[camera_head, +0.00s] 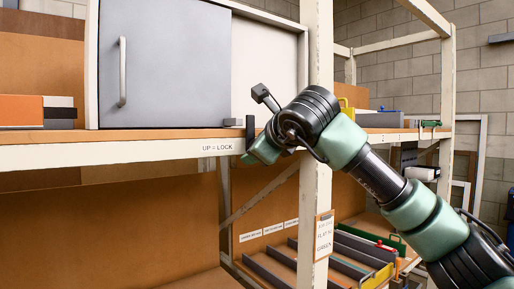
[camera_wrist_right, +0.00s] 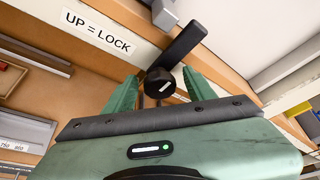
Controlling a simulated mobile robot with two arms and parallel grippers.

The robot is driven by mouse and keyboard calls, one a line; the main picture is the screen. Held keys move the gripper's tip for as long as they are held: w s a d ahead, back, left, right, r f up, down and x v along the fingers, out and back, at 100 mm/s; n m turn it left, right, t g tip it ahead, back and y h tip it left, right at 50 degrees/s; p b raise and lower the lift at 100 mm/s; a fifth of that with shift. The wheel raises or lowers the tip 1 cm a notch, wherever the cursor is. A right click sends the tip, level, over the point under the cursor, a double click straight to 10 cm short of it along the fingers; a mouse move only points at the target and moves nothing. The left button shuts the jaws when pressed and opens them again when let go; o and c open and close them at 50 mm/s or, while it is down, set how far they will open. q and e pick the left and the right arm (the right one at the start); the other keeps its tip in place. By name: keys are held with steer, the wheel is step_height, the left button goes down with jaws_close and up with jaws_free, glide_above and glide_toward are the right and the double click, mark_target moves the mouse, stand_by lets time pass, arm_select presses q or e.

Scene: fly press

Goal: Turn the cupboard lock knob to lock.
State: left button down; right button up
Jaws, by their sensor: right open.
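The lock knob (camera_wrist_right: 160,82) is black, with a round hub and a long lever that points up and slightly right in the right wrist view, roughly square to the "UP = LOCK" label (camera_wrist_right: 98,31). In the head view the knob's lever (camera_head: 250,128) stands about upright at the shelf's front edge, right of the label (camera_head: 217,148). My right gripper (camera_head: 258,152) is at the knob. In the right wrist view its green fingers (camera_wrist_right: 160,76) are open, one on each side of the hub; I cannot tell whether they touch it. My left gripper is not in view.
The cupboard's grey sliding door (camera_head: 165,65) has a vertical handle (camera_head: 122,72). A small grey block (camera_head: 233,122) sits by the knob. A cream post (camera_head: 317,200) stands just right of the gripper, behind my arm. Trays with dividers (camera_head: 345,262) are below.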

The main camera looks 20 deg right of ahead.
steer(key=b+v, duration=0.2)
steer(key=v, duration=0.5)
steer(key=shift+s+r+b, duration=0.15)
steer(key=shift+s+b, duration=0.15)
steer(key=shift+b, duration=0.1)
